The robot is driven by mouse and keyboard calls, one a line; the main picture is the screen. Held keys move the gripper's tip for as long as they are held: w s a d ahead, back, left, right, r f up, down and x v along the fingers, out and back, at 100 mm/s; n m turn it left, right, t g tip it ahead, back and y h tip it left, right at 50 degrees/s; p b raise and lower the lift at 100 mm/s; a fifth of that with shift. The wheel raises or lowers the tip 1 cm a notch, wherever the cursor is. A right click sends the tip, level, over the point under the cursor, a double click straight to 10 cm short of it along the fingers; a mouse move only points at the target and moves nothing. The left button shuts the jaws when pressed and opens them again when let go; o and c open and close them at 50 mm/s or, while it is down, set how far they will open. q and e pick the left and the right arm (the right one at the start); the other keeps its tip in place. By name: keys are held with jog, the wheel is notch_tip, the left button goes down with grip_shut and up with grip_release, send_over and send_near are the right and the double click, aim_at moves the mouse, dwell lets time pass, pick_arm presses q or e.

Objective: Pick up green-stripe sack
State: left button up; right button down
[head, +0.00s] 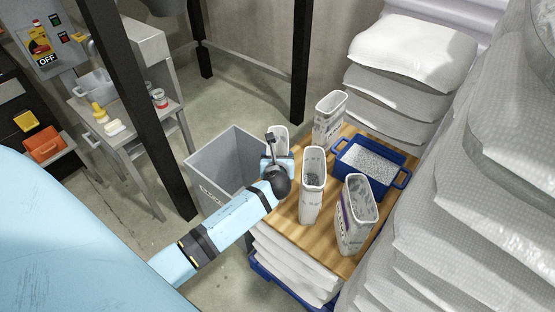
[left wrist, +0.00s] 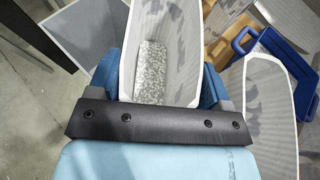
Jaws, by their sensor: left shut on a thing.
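My left gripper (head: 277,160) is shut on an open-topped white sack (head: 281,136) at the left edge of the wooden board. In the left wrist view its blue fingers press the two sides of this sack (left wrist: 165,22), which stands open with pale granules inside. The gripper and arm hide much of the sack in the head view, and I see no stripe colour on it. Other open sacks stand on the board: one at the back (head: 328,120), one in the middle (head: 312,190), and one at the front right (head: 354,222) with a purple stripe. No green stripe shows. My right gripper is not in view.
A grey bin (head: 222,160) stands left of the board (head: 285,222). A blue tub (head: 372,161) of white granules sits at the board's back right. Stacked full sacks (head: 450,190) wall off the right side. A black post (head: 140,110) and a bench stand at left.

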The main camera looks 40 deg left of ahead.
pick_arm(q)
notch_tip(320, 180, up, 19)
jog(key=shift+r, duration=0.15)
dwell(1.0)
